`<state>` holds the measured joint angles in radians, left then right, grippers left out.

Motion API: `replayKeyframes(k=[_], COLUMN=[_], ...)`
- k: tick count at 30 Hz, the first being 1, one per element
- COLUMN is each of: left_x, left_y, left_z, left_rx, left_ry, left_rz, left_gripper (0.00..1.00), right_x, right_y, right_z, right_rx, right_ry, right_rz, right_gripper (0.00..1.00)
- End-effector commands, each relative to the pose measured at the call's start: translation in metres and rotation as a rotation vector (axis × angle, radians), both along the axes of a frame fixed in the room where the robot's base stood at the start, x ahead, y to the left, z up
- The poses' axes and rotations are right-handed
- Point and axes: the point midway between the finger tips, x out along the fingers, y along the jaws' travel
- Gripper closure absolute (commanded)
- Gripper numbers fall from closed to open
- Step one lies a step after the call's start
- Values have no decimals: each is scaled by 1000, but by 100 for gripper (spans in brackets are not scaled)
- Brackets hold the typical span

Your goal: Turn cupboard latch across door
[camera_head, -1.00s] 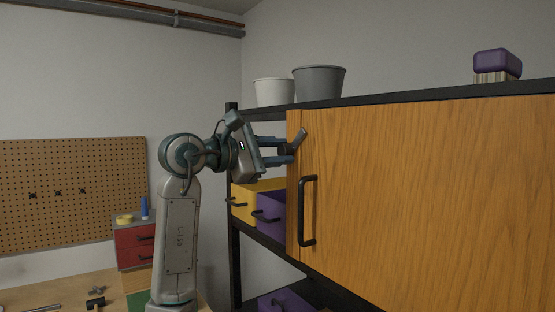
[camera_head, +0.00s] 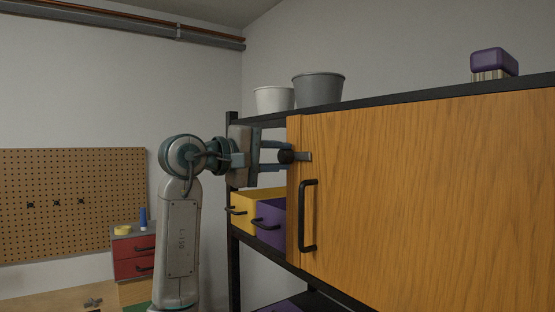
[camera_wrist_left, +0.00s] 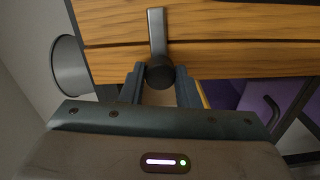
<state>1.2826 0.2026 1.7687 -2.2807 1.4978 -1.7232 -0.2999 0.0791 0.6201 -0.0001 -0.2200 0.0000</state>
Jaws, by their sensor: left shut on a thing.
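The wooden cupboard door (camera_head: 420,190) is closed, with a black vertical handle (camera_head: 308,215) near its left edge. The latch is a grey bar (camera_head: 305,157) with a dark round knob (camera_head: 286,156). The bar lies level and crosses the seam between the narrow side post (camera_head: 293,220) and the door. In the left wrist view the bar (camera_wrist_left: 157,30) also spans the seam, with the knob (camera_wrist_left: 160,73) between the fingers. My left gripper (camera_head: 284,157) is shut on the latch at its knob, fingers above and below. My right gripper is not in view.
Yellow (camera_head: 262,203) and purple (camera_head: 271,222) drawers sit below my left gripper. White (camera_head: 274,98) and grey (camera_head: 319,91) buckets and a purple-topped brush (camera_head: 494,63) stand on top. A black shelf upright (camera_head: 235,262) is near my left arm.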

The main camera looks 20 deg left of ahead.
Motion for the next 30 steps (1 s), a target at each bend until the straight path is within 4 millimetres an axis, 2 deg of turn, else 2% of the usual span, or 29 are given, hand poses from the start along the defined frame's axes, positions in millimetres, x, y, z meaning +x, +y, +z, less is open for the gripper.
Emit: replayKeyframes(k=[19, 20, 22, 23, 30], left_x=[0, 0, 0, 0, 0], left_y=[0, 0, 0, 0, 0], left_z=[-2, -2, -2, -2, -1], left_rx=[39, 39, 38, 38, 37], left_ry=[-24, -24, -24, -25, -26], left_rz=[-2, -2, -2, -1, 0], left_gripper=[94, 66, 52, 49, 49], right_x=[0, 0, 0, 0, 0], right_y=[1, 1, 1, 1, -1], right_z=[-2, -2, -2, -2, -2], right_rx=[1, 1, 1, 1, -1], right_ry=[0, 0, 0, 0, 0], right_rz=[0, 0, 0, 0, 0], right_gripper=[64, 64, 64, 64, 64])
